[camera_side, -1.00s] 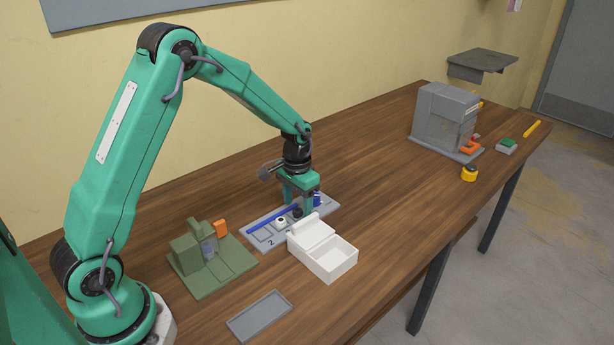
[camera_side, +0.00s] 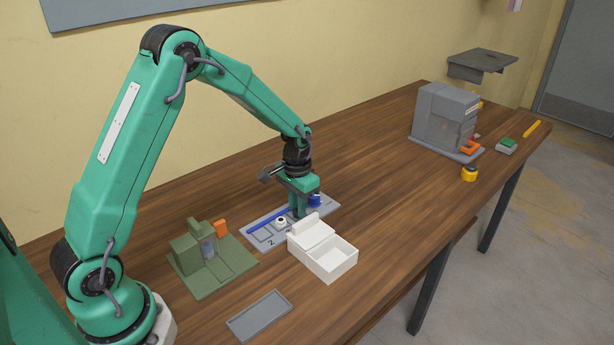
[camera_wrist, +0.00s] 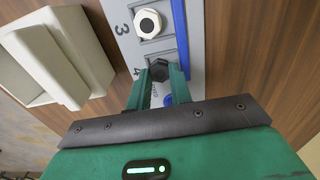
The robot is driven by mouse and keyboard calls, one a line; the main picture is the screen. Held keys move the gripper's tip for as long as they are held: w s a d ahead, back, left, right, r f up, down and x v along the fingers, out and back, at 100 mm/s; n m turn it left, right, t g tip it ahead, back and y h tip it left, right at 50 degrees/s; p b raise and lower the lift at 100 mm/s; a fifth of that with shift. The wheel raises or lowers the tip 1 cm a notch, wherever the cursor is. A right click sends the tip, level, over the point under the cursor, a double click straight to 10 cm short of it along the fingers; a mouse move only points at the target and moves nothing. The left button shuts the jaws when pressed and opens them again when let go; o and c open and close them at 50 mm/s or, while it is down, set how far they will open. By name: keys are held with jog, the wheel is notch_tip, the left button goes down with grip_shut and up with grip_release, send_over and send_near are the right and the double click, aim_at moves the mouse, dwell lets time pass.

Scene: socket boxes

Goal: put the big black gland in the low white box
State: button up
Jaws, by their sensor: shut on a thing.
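The black gland (camera_wrist: 160,70) sits between the fingertips of my gripper (camera_wrist: 159,82) in the wrist view, near the mark 4 on the grey tray. My gripper (camera_side: 298,212) is shut on it, low over the tray; in the side view the fingers hide the gland. I cannot tell whether it is still touching the tray. The low white box (camera_side: 348,262) stands just in front of the tray, with its lid raised at the back and an open compartment at the front right. Part of the box shows at the left of the wrist view (camera_wrist: 50,60).
The grey tray (camera_side: 258,241) also holds a white gland (camera_side: 280,221), a blue bar (camera_side: 266,219) and a blue part (camera_side: 315,200). A green fixture (camera_side: 205,260) and a flat grey tray (camera_side: 259,315) are at the left. A grey machine (camera_side: 445,118) stands far right.

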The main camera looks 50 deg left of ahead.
jog(key=shift+r, duration=0.1)
jog(key=shift+r, duration=2.4)
jog(key=shift+r, duration=0.55)
notch_tip(320, 180, up, 7)
jog(key=s+d, duration=0.2)
jog(key=d, duration=0.7)
jog(key=s+d, duration=0.3)
jog(key=d, duration=0.5)
jog(key=shift+w+f, duration=0.15)
jog(key=shift+f, duration=1.05)
jog(key=shift+w+f, duration=0.1)
jog(key=shift+f, duration=1.1)
jog(key=shift+f, duration=0.2)
